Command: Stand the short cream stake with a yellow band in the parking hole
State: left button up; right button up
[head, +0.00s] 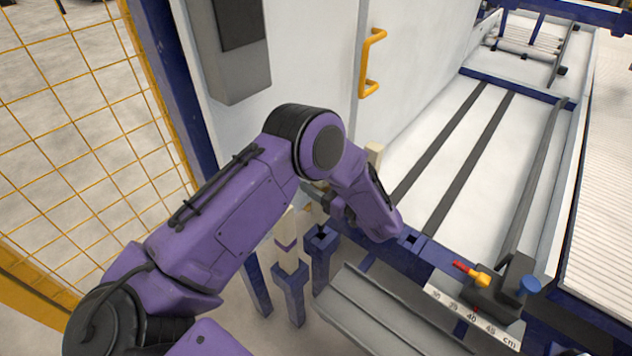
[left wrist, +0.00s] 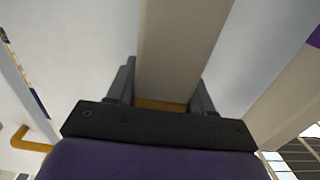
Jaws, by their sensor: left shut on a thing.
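The cream stake (left wrist: 180,45) is between the fingers of my left gripper (left wrist: 160,92) in the left wrist view, with its yellow band (left wrist: 160,105) at the jaws. In the head view my arm hides most of this gripper (head: 322,197), and I cannot make out the whole stake there. A blue post (head: 321,240) with a dark square opening on top stands just below the gripper. I cannot tell which opening is the parking hole. My right gripper is not in view.
A cream block end (head: 374,152) shows behind my forearm. A blue beam with a dark square hole (head: 411,239) runs right of my arm. A grey trough (head: 385,315), a centimetre scale (head: 472,318) and a red-and-yellow lever (head: 471,273) lie in front. A white cabinet stands behind.

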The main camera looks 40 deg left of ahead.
pick_arm(q)
jog(key=shift+f, duration=0.2)
dwell(0.3)
jog(key=shift+f, duration=0.15)
dwell(0.3)
jog(key=shift+f+b, duration=0.75)
jog(key=shift+f, duration=0.3)
jog(key=shift+f+b, duration=0.85)
jog(key=shift+f, duration=0.45)
